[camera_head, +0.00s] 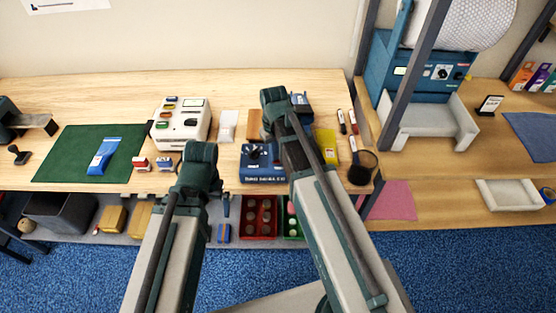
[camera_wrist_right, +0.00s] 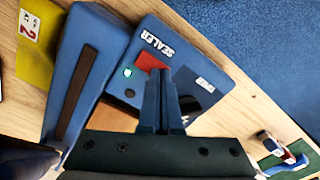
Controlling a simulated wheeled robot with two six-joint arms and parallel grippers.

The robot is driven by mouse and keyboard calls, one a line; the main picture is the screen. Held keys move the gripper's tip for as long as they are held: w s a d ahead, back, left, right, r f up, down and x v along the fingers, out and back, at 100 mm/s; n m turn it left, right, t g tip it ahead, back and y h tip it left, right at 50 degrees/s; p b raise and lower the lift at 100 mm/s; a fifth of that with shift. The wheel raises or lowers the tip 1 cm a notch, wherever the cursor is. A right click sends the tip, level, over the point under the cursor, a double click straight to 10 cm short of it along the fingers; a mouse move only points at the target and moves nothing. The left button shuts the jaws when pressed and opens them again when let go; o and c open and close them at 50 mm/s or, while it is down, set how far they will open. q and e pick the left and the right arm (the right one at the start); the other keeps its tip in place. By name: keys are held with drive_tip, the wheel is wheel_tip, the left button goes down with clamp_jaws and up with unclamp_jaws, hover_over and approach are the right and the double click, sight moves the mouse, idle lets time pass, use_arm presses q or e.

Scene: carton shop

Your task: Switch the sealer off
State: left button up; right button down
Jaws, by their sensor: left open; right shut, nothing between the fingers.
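The sealer (camera_head: 262,173) is a blue box near the table's front edge. The right wrist view shows its "SEALER" lettering (camera_wrist_right: 157,42), a lit green lamp (camera_wrist_right: 127,72), a red part (camera_wrist_right: 150,61) and a dark panel. A long raised blue body with a dark strip (camera_wrist_right: 75,93) lies along its far side. My right gripper (camera_wrist_right: 162,78) is shut and empty over the sealer, its tips overlapping the red part's edge; contact cannot be told. In the head view my right arm hides that gripper. My left gripper (camera_head: 198,180) is open at the left arm's end, its fingers mostly hidden.
Left of the sealer stand a white machine (camera_head: 181,125), small stamps (camera_head: 163,163) and a green mat (camera_head: 70,150). A yellow pad (camera_head: 327,146) lies to its right, with pens and a dark round holder (camera_head: 362,168) beyond. Bins (camera_head: 259,216) sit on the shelf below.

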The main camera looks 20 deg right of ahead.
drive_tip(key=shift+f, duration=0.2)
drive_tip(key=shift+r, duration=0.15)
wheel_tip(320, 180, up, 7)
drive_tip(key=p, duration=0.7)
drive_tip(key=s+a+f+b, duration=0.2)
drive_tip(key=s+a, duration=0.3)
drive_tip(key=s, duration=0.2)
drive_tip(key=s+a+f+n+h+b, duration=0.1)
drive_tip(key=s+a+f+b, duration=0.2)
drive_tip(key=s+a, duration=0.2)
drive_tip(key=shift+s+a, duration=0.25)
drive_tip(key=shift+s, duration=0.9)
